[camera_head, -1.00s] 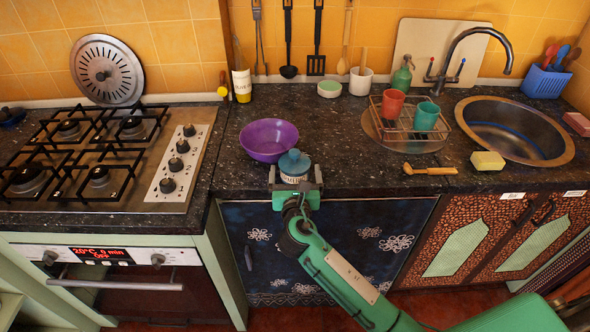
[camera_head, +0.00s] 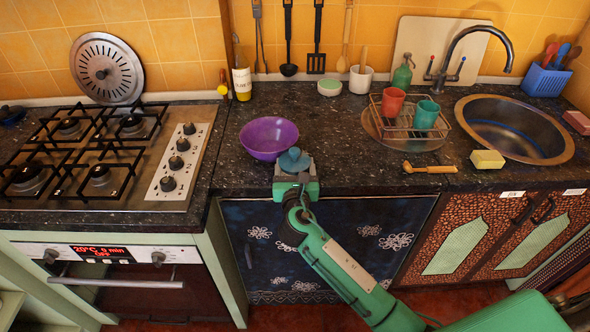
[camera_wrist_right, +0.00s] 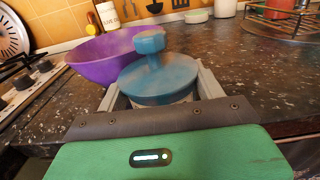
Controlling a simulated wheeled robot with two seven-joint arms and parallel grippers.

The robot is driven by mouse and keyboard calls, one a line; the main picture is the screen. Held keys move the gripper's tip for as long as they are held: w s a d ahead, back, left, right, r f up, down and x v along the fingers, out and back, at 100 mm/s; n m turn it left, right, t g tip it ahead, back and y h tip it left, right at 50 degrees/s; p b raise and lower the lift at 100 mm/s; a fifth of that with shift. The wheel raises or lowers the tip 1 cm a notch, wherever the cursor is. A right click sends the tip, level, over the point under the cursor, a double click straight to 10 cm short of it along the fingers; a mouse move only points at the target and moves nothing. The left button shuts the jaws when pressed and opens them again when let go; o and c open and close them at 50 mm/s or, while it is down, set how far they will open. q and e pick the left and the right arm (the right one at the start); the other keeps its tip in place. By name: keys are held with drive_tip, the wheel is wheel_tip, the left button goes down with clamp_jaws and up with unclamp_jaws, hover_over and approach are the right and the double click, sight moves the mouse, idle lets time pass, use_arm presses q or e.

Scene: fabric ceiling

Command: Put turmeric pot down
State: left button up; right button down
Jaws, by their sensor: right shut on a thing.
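The turmeric pot (camera_head: 294,161) has a blue lid with a knob; its body is mostly hidden by my gripper. My right gripper (camera_head: 295,172) is shut on the pot at the front edge of the dark countertop (camera_head: 345,160). In the right wrist view the blue lid (camera_wrist_right: 160,80) shows between the two grey fingers. I cannot tell whether the pot's base touches the counter. My left gripper is not in view.
A purple bowl (camera_head: 268,138) stands just behind and left of the pot. A wooden-handled tool (camera_head: 430,169), a yellow sponge (camera_head: 487,159) and a dish rack (camera_head: 408,125) lie to the right. The counter between pot and tool is clear.

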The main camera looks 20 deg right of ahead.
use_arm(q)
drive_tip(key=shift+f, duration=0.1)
use_arm(e)
drive_tip(key=shift+r, duration=0.1)
drive_tip(key=b+v, duration=0.2)
drive_tip(key=v, duration=1.6)
use_arm(q)
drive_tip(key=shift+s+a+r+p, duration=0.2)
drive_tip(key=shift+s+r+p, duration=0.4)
drive_tip(key=shift+p, duration=1.15)
use_arm(e)
drive_tip(key=s+d+r+n+y, duration=0.2)
drive_tip(key=d+n+y, duration=0.1)
drive_tip(key=d+y, duration=0.2)
drive_tip(key=shift+s+d+t, duration=0.3)
drive_tip(key=shift+s+d, duration=0.1)
drive_tip(key=shift+d, duration=0.85)
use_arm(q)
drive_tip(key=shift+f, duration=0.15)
